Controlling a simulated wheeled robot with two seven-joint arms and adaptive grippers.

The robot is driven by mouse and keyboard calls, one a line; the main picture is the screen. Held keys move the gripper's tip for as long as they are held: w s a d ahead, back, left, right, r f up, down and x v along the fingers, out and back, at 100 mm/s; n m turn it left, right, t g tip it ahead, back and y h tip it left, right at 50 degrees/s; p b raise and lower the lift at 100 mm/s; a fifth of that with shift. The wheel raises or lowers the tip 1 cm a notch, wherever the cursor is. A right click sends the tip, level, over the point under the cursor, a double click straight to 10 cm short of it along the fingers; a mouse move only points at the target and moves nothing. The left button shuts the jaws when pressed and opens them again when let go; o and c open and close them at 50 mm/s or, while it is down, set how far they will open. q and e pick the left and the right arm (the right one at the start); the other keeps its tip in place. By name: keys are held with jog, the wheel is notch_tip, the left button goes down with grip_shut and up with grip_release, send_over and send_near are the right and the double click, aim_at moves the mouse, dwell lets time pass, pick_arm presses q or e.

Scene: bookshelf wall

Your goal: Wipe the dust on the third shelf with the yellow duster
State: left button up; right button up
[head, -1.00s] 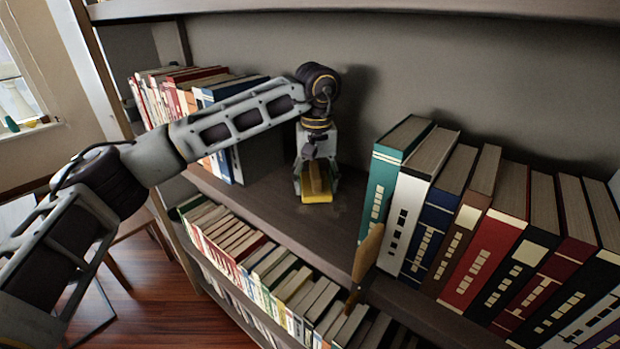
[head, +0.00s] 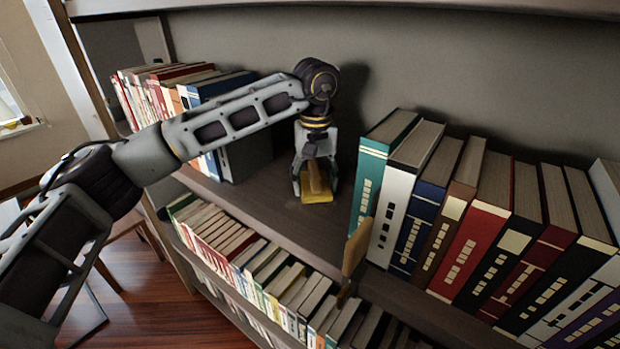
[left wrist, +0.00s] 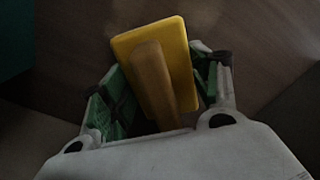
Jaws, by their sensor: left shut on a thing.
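The yellow duster (head: 315,192) has a brown wooden handle. It lies low at the bare middle of the shelf board (head: 270,207), seemingly touching it, between two groups of books. My left gripper (head: 315,178) comes down from above and is shut on the duster's handle. In the left wrist view the yellow duster (left wrist: 184,70) shows between the green-padded fingers (left wrist: 160,92) and its handle runs back toward the palm. I cannot clearly make out dust on the board. My right gripper is not in view.
A teal book (head: 377,170) begins the row at right. More books (head: 165,95) stand at left. A lower shelf holds many books (head: 250,262). A brown wooden piece (head: 356,248) rises before the shelf edge. The bare board between the book groups is free.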

aim_at(346, 204)
pick_arm(q)
jog(key=shift+s+d+r, duration=0.1)
jog(key=shift+s+d, duration=0.35)
jog(key=shift+d, duration=0.25)
jog(key=shift+s+d, duration=0.5)
jog(key=shift+d, duration=0.2)
jog(key=shift+s+d, duration=0.45)
jog(key=shift+d, duration=0.25)
jog(key=shift+d, duration=0.1)
jog(key=shift+s+d, duration=0.8)
jog(key=shift+d, duration=0.3)
jog(key=shift+s+d, duration=0.15)
jog(key=shift+d, duration=0.1)
